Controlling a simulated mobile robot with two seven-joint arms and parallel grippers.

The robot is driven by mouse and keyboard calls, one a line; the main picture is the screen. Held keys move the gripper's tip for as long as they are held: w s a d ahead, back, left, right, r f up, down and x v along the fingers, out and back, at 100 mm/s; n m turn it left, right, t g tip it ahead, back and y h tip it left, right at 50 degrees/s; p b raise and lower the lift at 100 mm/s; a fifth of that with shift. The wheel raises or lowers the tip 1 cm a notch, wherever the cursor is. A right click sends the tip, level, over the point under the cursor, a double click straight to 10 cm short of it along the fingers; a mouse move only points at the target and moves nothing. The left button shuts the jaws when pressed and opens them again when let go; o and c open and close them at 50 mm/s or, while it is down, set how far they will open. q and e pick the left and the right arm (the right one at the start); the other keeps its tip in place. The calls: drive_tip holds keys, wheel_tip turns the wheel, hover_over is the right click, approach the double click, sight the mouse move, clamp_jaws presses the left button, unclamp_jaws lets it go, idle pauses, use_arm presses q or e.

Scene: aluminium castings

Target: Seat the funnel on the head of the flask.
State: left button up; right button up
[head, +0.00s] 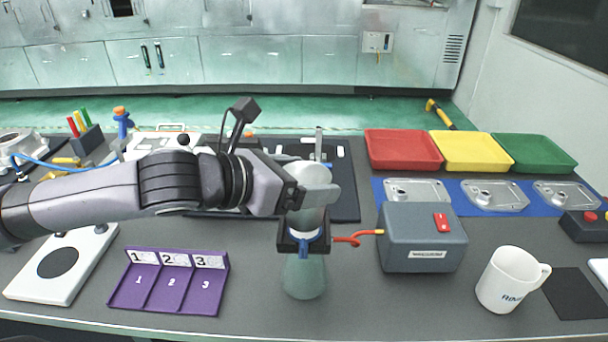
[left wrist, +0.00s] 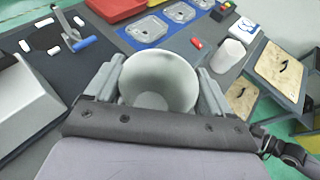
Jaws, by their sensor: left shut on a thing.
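My left gripper (head: 311,194) is shut on the white funnel (head: 308,216), its fingers on either side of the bowl. In the left wrist view the funnel (left wrist: 160,85) shows from above as a wide, round, empty bowl between the two fingers. The greenish flask (head: 304,280) stands upright on the table below. Its dark head (head: 288,240) has a blue part in front and a red side hose. The funnel's lower part is directly above this head and overlaps it in the picture; I cannot tell whether they touch. My right gripper is not in view.
The grey vacuum box (head: 423,238) stands close right of the flask, with the hose between them. A white mug (head: 511,279) is farther right. A purple numbered tray (head: 168,283) lies left. Red (head: 402,150), yellow (head: 470,151) and green (head: 534,153) trays stand at the back right.

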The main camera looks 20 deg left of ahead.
use_arm(q)
drive_tip(key=shift+p, duration=0.4)
drive_tip(key=shift+f+b, duration=0.5)
drive_tip(key=shift+f, duration=0.55)
idle(0.5)
drive_tip(key=o, duration=1)
drive_tip(key=shift+c, duration=0.2)
drive_tip(key=v, duration=0.7)
drive_tip(key=shift+s, duration=0.15)
